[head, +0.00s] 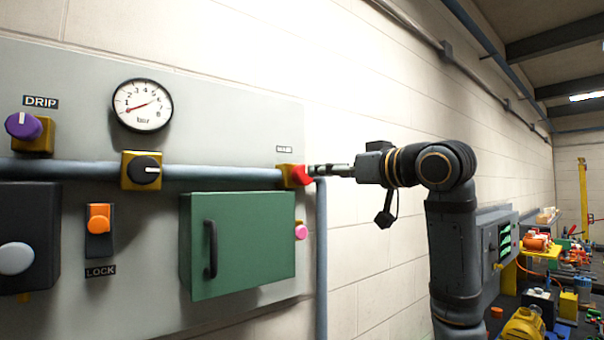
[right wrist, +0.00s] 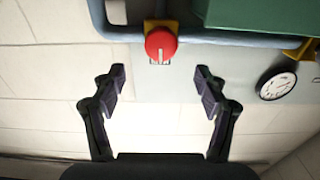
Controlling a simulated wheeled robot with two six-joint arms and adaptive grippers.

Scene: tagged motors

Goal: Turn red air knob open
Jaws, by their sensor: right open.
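The red air knob (head: 300,175) sits on a yellow valve block (head: 285,177) at the right end of the blue pipe in the head view. A small label (head: 284,149) above it is too small to read. In the right wrist view the red knob (right wrist: 161,43) is ahead of the fingers, between their lines, with a pale pointer mark on its face. My right gripper (right wrist: 161,82) is open and empty, with its fingers wide apart. In the head view my right gripper (head: 328,170) points left at the knob, with its fingertips close to it. My left gripper is not in view.
The grey panel also carries a gauge (head: 142,105), a black knob (head: 146,170), a purple knob (head: 23,125), an orange lock switch (head: 99,218) and a green box (head: 237,245) below the pipe. A pink button (head: 301,231) is below the red knob. Cluttered benches stand far right.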

